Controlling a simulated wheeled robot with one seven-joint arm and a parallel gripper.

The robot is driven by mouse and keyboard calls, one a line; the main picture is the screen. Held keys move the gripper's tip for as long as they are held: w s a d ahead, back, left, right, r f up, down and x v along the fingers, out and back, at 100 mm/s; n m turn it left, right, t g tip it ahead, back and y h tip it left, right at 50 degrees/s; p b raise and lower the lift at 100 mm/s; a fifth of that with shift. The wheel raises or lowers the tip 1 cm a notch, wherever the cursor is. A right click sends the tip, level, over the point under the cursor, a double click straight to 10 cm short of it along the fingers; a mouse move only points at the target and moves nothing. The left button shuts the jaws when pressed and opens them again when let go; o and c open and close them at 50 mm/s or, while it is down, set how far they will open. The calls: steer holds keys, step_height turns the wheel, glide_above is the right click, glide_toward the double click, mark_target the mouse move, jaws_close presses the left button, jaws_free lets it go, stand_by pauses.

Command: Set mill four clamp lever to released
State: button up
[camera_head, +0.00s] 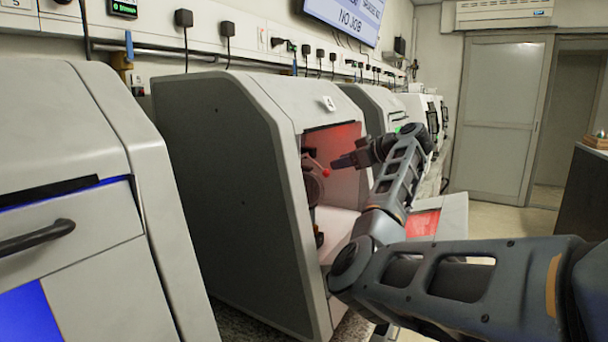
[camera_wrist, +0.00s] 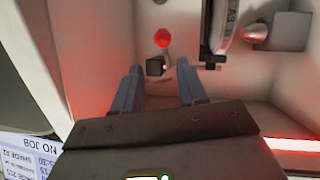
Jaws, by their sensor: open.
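Mill four (camera_head: 300,110) is the machine marked 4, with its front open and its inside lit red. The clamp lever (camera_head: 320,168) shows inside it as a thin arm with a red ball at its end. In the wrist view my gripper (camera_wrist: 160,75) is open and empty. Whether the lever is clamped or released, I cannot tell.
A dark round fixture (camera_wrist: 222,30) stands inside, right of the red ball. Another mill (camera_head: 75,150) with a handle is at the left. More machines (camera_head: 375,105) stand behind. Floor is free at the right.

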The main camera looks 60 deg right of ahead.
mark_target(321, 169)
steer(key=x, duration=0.4)
steer(key=p+x, duration=0.1)
steer(key=x, duration=0.1)
steer(key=shift+w+a+f, duration=0.2)
steer(key=shift+w+a, duration=0.15)
steer(key=shift+w, duration=0.05)
steer(key=shift+x, duration=0.75)
steer(key=shift+d+f, duration=0.1)
steer(key=c, duration=0.8)
jaws_close()
